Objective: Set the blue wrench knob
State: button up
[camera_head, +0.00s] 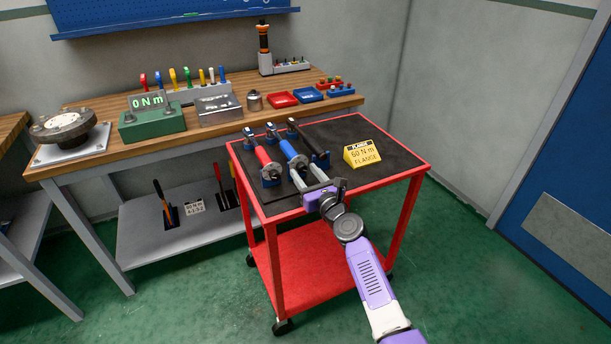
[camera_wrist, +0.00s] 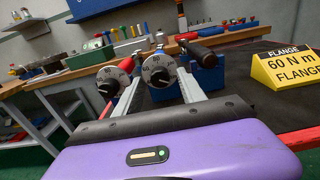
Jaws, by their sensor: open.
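The blue wrench (camera_head: 288,148) lies between a red wrench (camera_head: 262,154) and a black-handled wrench (camera_head: 314,146) in blue holders on the cart top. Its round silver knob (camera_wrist: 158,71) has a numbered dial and faces my wrist camera; the digits are only partly readable. The red wrench's similar knob (camera_wrist: 107,79) is just to its left. My gripper (camera_head: 303,171) is open, with its fingers reaching toward the blue wrench's knob. In the wrist view the fingers (camera_wrist: 159,80) lie either side of that knob; contact cannot be told. The left finger passes between the two knobs.
A yellow sign (camera_head: 362,153) reading "60 N m FLANGE" stands right of the wrenches on the red cart (camera_head: 400,178). Behind is a workbench with a green "0 N m" display (camera_head: 151,117), tools and trays.

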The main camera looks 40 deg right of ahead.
jog(key=shift+w, duration=0.1)
grip_shut()
dwell(0.4)
